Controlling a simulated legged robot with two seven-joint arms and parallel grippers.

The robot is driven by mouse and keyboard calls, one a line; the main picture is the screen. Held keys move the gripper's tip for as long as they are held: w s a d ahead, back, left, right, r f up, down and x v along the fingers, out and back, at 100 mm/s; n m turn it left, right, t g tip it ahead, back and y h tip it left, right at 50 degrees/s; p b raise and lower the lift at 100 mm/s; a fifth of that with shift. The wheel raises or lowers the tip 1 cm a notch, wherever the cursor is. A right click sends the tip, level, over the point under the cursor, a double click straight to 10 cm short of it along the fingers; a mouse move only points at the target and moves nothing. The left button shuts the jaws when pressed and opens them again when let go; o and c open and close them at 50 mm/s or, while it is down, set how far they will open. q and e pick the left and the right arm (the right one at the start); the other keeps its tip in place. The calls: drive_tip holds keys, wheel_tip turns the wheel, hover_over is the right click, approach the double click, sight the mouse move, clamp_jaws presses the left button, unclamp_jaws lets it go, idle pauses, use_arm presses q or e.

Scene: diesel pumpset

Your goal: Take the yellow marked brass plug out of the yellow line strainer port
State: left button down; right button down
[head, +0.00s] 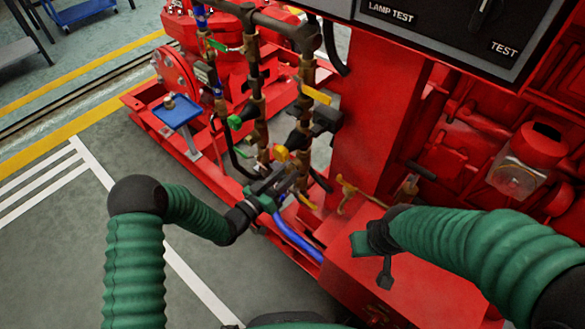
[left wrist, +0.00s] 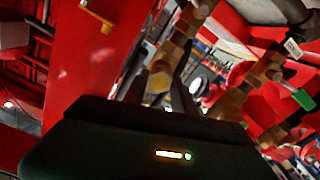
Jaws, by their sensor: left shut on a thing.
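My left gripper (head: 294,168) reaches in at the brass and black pipework, low on the front of the red pumpset. It is shut on a small piece between its fingers, which I take to be the yellow marked brass plug. In the left wrist view, a yellowish brass part (left wrist: 157,84) shows between the dark fingers, against a brass fitting. The strainer port is largely hidden by the gripper, and I cannot tell whether the plug is still seated. My right gripper (head: 374,252) is over the red box at the right; its jaws are unclear.
A yellow lever (head: 316,94) and a green lever (head: 241,118) stick out from the pipes above. A blue tray (head: 175,111) stands on a post at left. A blue hose (head: 297,240) runs below my left gripper.

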use_arm(q)
drive_tip(key=shift+p+v, duration=0.3)
drive_tip(key=shift+v, duration=0.5)
use_arm(e)
drive_tip(key=shift+r, duration=0.3)
